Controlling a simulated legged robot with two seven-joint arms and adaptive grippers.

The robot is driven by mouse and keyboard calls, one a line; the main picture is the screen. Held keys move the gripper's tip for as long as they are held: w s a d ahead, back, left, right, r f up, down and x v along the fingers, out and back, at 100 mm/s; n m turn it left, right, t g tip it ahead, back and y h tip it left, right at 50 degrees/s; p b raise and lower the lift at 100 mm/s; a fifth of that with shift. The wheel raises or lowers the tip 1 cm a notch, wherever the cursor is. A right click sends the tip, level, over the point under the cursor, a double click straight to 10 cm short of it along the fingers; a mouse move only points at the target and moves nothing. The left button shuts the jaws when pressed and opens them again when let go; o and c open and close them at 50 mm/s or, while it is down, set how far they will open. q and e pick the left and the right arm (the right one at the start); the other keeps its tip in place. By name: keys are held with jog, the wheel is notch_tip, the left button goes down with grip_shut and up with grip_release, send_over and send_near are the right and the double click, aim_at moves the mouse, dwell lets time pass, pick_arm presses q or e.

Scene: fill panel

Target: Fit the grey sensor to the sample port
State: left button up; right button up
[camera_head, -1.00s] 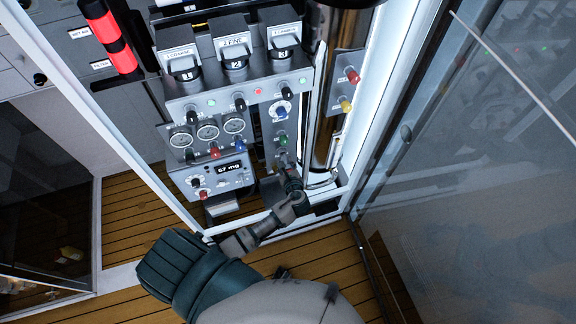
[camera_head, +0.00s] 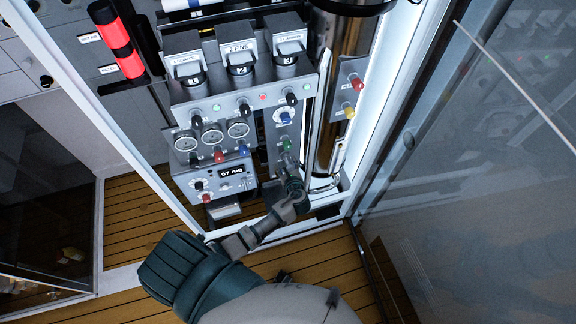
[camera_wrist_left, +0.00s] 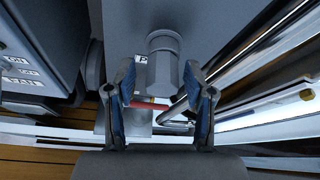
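My left gripper (camera_head: 292,188) is low in front of the narrow panel column, below the green knob. In the left wrist view its two blue-padded fingers (camera_wrist_left: 161,100) are apart with no object clearly held between them. A grey cylindrical fitting (camera_wrist_left: 163,62) stands out from the grey panel just beyond the fingertips, roughly centred between them. It looks like the sensor or the sample port, but I cannot tell which, or whether the two are joined. In the head view the gripper hides most of this spot. My right gripper is not in view.
The panel's switches, gauges and display (camera_head: 232,170) lie left of the gripper. A shiny vertical pipe (camera_head: 329,130) and a white frame post stand close on the right. A glass door (camera_head: 480,200) is further right. A red bar (camera_wrist_left: 150,105) shows between the fingers, farther back.

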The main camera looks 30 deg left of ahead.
pick_arm(q)
jog(key=shift+s+d+r, duration=0.15)
jog(key=shift+d, duration=0.4)
jog(key=v, duration=1.1)
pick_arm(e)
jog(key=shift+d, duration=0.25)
pick_arm(q)
jog(key=shift+s+d+r, duration=0.1)
jog(key=shift+s+d, duration=0.05)
jog(key=shift+d, duration=0.05)
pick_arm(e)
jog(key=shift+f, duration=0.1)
pick_arm(q)
jog(key=shift+a, duration=0.15)
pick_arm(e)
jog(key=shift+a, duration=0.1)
